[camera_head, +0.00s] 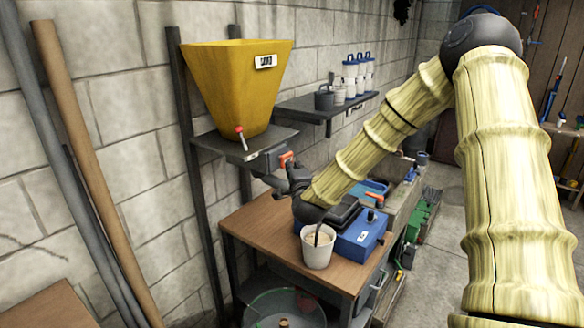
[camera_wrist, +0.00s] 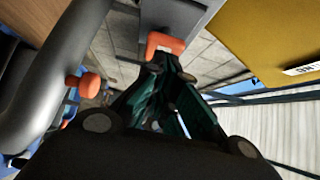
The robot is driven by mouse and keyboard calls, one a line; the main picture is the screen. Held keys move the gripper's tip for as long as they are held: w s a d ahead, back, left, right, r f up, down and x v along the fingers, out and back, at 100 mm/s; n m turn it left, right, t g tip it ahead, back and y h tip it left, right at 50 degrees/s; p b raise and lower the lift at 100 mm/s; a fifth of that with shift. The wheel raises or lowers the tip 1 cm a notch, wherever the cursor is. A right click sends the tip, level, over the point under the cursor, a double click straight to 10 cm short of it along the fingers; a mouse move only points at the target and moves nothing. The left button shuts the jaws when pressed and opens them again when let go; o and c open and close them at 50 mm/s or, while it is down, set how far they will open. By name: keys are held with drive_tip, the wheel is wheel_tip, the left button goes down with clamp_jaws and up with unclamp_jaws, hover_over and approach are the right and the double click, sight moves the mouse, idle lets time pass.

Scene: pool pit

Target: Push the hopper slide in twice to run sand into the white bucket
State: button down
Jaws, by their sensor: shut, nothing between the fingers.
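The yellow hopper (camera_head: 232,85) stands on a grey shelf at the wall, with a small label on its front. Below it a dark grey slide body (camera_head: 266,158) carries an orange handle (camera_head: 286,160). The white bucket (camera_head: 318,250) stands upright on the wooden bench, with tan material and a dark stick showing in its mouth. My gripper (camera_head: 289,174) is shut and empty, right by the orange handle. In the wrist view my fingertips (camera_wrist: 166,68) point at the orange handle (camera_wrist: 165,44); I cannot tell whether they touch. The hopper also shows there (camera_wrist: 262,35).
A blue box (camera_head: 360,238) sits beside the bucket on the bench (camera_head: 262,228). Long poles (camera_head: 85,150) lean at the left. An orange knob (camera_wrist: 89,85) shows left of my fingers.

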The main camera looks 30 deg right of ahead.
drive_tip(key=b+v, duration=0.1)
drive_tip(key=v, duration=0.5)
drive_tip(key=shift+s, duration=0.35)
idle(1.6)
